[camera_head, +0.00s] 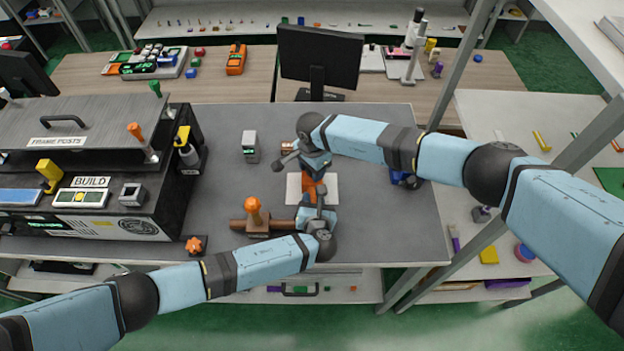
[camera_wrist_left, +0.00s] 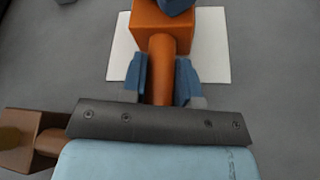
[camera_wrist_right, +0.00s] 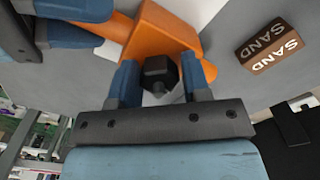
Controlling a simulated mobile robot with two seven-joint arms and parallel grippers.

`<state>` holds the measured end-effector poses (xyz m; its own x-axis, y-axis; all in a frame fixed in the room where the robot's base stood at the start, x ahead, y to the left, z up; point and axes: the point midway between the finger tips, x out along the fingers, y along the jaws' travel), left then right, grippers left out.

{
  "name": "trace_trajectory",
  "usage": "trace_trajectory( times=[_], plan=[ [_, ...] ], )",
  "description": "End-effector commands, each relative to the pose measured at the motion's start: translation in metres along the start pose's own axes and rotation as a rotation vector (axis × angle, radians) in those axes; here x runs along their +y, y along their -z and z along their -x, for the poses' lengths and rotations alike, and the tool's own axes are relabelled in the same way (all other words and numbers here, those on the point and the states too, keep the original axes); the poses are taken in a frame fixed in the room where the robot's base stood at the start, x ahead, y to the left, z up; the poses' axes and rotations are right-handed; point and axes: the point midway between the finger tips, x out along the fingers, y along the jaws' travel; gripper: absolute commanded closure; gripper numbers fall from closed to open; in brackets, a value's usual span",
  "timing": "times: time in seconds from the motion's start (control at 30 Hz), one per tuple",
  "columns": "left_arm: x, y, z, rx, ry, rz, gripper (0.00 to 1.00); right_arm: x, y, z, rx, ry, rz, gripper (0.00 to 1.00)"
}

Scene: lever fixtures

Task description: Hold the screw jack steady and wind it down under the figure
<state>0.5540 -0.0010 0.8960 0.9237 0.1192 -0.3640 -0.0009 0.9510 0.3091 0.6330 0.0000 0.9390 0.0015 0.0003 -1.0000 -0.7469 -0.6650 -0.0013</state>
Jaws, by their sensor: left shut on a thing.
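The orange screw jack stands on a white square plate (camera_head: 331,196), mostly covered by my grippers in the head view. Its block (camera_wrist_left: 160,24) and round handle (camera_wrist_left: 161,70) show in the left wrist view. My left gripper (camera_wrist_left: 160,85) is shut on that handle. My right gripper (camera_wrist_right: 160,80) is over the jack with its fingers on either side of a dark hexagonal head (camera_wrist_right: 158,72); thin gaps show, so it looks open. A grey box (camera_head: 250,143) with a small green display stands to the left; its figure is too small to read.
A brown wooden piece with an orange knob (camera_head: 254,210) lies left of my left gripper. A brown block marked SAND (camera_wrist_right: 270,46) is near my right gripper. An orange star knob (camera_head: 195,245) sits near the front edge. A monitor (camera_head: 318,58) stands behind.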

Motion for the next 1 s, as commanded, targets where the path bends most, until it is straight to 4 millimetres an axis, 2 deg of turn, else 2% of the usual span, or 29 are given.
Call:
trace_trajectory(
  times=[0.37, 0.8, 1.0],
  plan=[
    [0.000, 0.000, 0.000, 0.000, 0.000, 0.000, 1.00, 0.000, 0.000, 0.002, -0.001, 0.000, -0.001, 0.43],
    [0.000, 0.000, 0.000, 0.000, 0.000, 0.000, 1.00, 0.000, -0.001, 0.043, -0.001, 0.000, 0.000, 0.43],
    [0.000, 0.000, 0.000, 0.000, 0.000, 0.000, 1.00, 0.000, -0.001, 0.050, -0.001, -0.001, -0.001, 0.43]
  ],
)
